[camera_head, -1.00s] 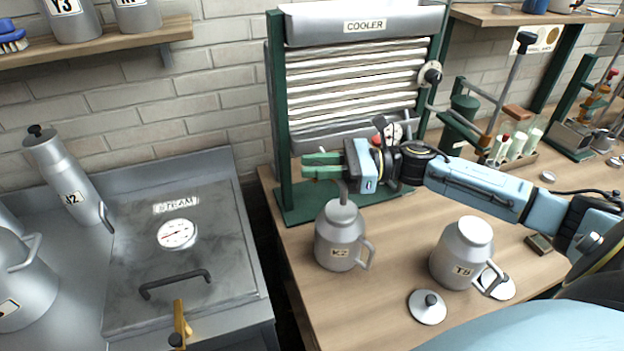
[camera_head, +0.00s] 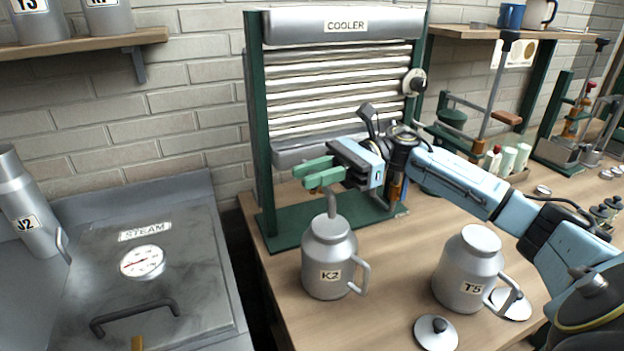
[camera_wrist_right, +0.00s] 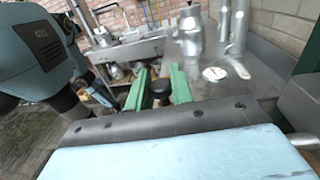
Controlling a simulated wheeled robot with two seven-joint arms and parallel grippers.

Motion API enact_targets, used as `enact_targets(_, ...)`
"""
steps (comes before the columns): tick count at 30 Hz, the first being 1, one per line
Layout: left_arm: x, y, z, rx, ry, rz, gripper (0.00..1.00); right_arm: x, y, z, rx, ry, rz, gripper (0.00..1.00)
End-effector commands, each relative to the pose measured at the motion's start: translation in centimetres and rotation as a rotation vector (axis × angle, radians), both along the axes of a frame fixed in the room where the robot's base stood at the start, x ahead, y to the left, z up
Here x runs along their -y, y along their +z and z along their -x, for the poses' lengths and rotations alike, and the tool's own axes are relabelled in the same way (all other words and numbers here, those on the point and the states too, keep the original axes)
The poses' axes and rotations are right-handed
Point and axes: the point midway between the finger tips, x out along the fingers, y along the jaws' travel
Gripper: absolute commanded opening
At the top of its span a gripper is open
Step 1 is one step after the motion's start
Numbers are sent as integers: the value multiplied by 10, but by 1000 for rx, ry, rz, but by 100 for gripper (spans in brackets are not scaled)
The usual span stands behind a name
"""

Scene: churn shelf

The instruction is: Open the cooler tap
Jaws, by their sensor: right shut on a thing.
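The cooler (camera_head: 345,90) is a rack of pale horizontal tubes in a green frame. Its tap spout (camera_head: 331,205) points down into the mouth of the grey can K2 (camera_head: 328,262), which stands upright below it. My right gripper (camera_head: 316,173) is at the tap just above the spout, with its green fingers pointing left. It is shut on the tap's handle; in the right wrist view a dark knob (camera_wrist_right: 160,88) sits between the green fingers. The fingers largely hide the handle in the head view. My left gripper is not in view.
Can T5 (camera_head: 468,270) stands right of K2, with a loose lid (camera_head: 436,333) in front. The steam chest (camera_head: 180,265) is at the left, across a dark gap. My right forearm spans the space above the bench (camera_head: 395,285). A lever stand (camera_head: 490,85) stands behind it.

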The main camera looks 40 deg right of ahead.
Motion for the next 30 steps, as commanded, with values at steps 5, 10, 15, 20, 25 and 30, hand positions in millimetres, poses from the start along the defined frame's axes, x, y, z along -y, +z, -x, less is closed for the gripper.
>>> enact_targets(5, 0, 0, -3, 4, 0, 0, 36, 0, 1, 0, 0, 1, -2, 0)
enact_targets(10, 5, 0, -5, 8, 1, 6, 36, 0, 1, 0, 0, 0, -3, 0)
enact_targets(15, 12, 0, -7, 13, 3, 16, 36, 0, 1, 0, 1, 0, -2, 43)
enact_targets(20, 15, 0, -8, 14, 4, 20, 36, 0, 1, 0, 1, 0, -2, 43)
enact_targets(25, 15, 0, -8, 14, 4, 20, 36, 0, 5, 0, 2, 0, -1, 43)
enact_targets(30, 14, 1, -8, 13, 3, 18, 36, 0, 31, 0, 7, 1, 0, 43)
